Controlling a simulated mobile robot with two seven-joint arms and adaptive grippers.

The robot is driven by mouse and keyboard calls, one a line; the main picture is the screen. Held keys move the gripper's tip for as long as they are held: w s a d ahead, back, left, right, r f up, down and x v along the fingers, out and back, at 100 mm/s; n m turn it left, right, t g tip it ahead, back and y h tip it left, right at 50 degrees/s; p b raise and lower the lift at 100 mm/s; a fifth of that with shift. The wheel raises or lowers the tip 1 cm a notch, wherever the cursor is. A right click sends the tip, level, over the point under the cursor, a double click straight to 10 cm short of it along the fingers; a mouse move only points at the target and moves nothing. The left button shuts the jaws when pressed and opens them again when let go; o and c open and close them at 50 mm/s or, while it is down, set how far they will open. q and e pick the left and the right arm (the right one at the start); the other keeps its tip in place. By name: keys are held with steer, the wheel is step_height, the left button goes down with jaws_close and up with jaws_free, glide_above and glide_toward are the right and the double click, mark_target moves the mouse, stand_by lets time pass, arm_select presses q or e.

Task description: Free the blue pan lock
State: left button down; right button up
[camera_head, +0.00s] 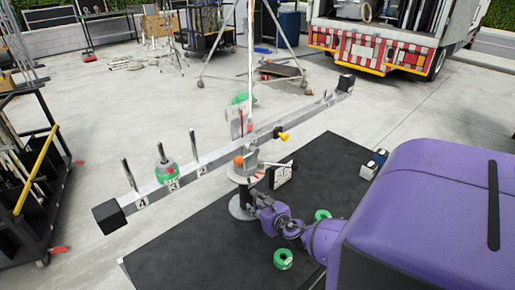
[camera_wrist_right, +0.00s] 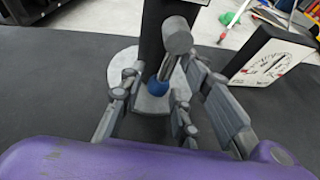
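The blue pan lock (camera_wrist_right: 157,85) shows low on the dark post, above a round pale base plate (camera_wrist_right: 123,65), in the wrist view. Its upper part is partly hidden by a grey lever with a round end (camera_wrist_right: 178,36). My right gripper (camera_wrist_right: 155,92) is open, with its grey fingers spread to either side of the blue lock. I cannot tell whether any finger touches it. In the head view my right gripper (camera_head: 256,200) is low beside the post, and the blue lock cannot be made out there. My left gripper is not in view.
A long numbered beam (camera_head: 220,155) with upright pins crosses above the post. A white dial box (camera_wrist_right: 275,57) stands close to the right of my fingers. Green rings (camera_head: 283,259) lie on the black mat (camera_head: 190,255). A truck (camera_head: 375,45) stands behind.

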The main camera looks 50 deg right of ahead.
steer(key=shift+s+d, duration=0.1)
steer(key=shift+s, duration=0.05)
steer(key=shift+s+r, duration=0.2)
steer(key=shift+s, duration=0.3)
steer(key=v, duration=1.1)
steer(key=shift+w+a, duration=0.15)
steer(key=shift+a, duration=0.1)
